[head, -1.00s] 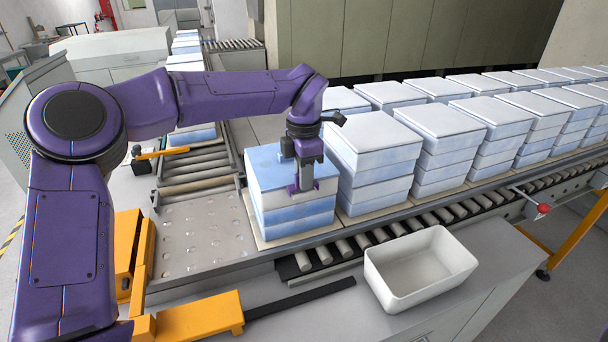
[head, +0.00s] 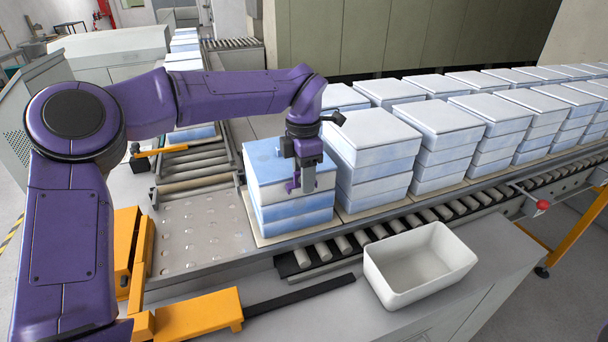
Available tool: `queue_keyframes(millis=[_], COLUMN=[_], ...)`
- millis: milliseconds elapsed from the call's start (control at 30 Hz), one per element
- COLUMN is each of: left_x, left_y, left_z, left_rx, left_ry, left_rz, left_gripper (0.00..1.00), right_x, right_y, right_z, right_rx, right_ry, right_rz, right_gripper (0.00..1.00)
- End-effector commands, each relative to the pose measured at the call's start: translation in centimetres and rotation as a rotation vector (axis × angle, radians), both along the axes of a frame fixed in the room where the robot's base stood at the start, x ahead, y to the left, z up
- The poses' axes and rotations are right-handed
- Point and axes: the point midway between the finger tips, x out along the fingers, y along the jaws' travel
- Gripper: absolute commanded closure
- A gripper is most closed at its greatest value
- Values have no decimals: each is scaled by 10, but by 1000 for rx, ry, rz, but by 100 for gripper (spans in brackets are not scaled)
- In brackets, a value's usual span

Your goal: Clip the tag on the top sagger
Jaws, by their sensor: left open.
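A stack of blue-and-white saggers (head: 268,205) stands at the near end of the roller line. Its top sagger (head: 270,162) has a pale blue upper face. My left gripper (head: 299,187) points down at the front right side of this stack, close to the top sagger, and is open. A small grey upright piece (head: 308,178) shows at the fingers, against the stack's side. I cannot tell whether it is the tag or part of the gripper. No other tag can be made out. My right gripper is not in view.
More sagger stacks (head: 372,160) stand close on the right along the roller line. An empty white bin (head: 385,285) sits on the grey counter in front. A perforated metal plate (head: 195,235) lies clear to the left of the stack.

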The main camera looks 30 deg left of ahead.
Motion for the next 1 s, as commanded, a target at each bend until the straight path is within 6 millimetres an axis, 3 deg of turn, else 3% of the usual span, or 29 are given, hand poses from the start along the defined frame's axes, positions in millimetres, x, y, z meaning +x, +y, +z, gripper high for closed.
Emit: queue_keyframes(millis=[167, 600, 1000], left_x=[1, 0, -1], left_y=[1, 0, 0], left_z=[6, 97, 106], left_rx=[1, 2, 0], left_ry=[-1, -3, 0], left_rz=[2, 1, 0], left_gripper=[54, 54, 54], right_x=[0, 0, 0], right_y=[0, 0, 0], right_z=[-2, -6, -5], right_rx=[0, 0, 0], right_ry=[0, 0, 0], right_rz=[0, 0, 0], right_gripper=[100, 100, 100])
